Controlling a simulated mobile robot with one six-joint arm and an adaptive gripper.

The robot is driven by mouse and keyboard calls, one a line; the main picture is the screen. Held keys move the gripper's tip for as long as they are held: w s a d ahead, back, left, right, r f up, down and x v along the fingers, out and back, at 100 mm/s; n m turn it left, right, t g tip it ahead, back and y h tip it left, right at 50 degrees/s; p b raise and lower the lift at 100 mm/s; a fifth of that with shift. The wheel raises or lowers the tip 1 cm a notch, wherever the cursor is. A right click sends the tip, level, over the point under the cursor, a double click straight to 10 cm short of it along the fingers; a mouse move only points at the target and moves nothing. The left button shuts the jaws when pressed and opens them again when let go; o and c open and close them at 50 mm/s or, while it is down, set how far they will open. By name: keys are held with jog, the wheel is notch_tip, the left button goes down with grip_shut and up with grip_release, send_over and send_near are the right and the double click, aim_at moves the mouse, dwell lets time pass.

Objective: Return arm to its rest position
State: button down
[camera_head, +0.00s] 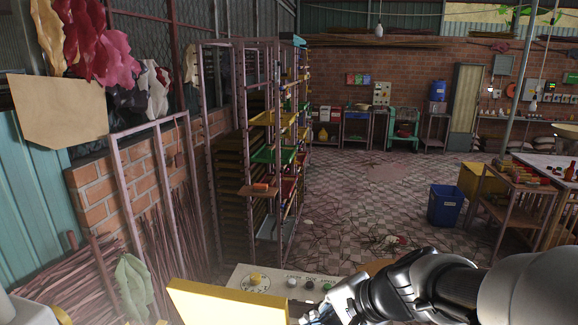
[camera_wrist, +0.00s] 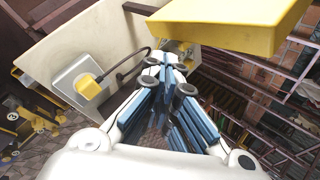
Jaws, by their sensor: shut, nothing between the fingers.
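My arm (camera_head: 430,285) reaches in from the lower right in the head view, low beside a pale control panel (camera_head: 268,273) with a yellow knob and smaller knobs. My gripper (camera_wrist: 168,62) shows in the wrist view with its blue-padded fingers drawn together, shut and empty. In the head view its fingertips are not clearly visible near the bottom edge. A yellow slab-like part (camera_head: 225,303) lies left of my wrist; a yellow part (camera_wrist: 225,25) also shows just beyond the fingertips in the wrist view. I cannot tell whether they touch.
A tall rack with coloured trays (camera_head: 262,155) stands left of centre. Bundles of incense sticks (camera_head: 85,275) lean at lower left. The tiled floor (camera_head: 370,185) between is mostly open.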

jog(key=s+d+f+n+h+b, duration=0.1)
jog(key=s+d+n+h+b, duration=0.1)
jog(key=s, duration=0.8)
jog(key=s+d+f+n+h+b, duration=0.2)
jog(key=s+d+n+h+b, duration=0.1)
jog(key=s+d+n, duration=0.4)
jog(key=s+h, duration=0.1)
jog(key=s, duration=0.2)
jog(key=shift+s+f+n+g, duration=0.2)
jog(key=shift+s+n+g, duration=0.1)
jog(key=shift+g, duration=0.1)
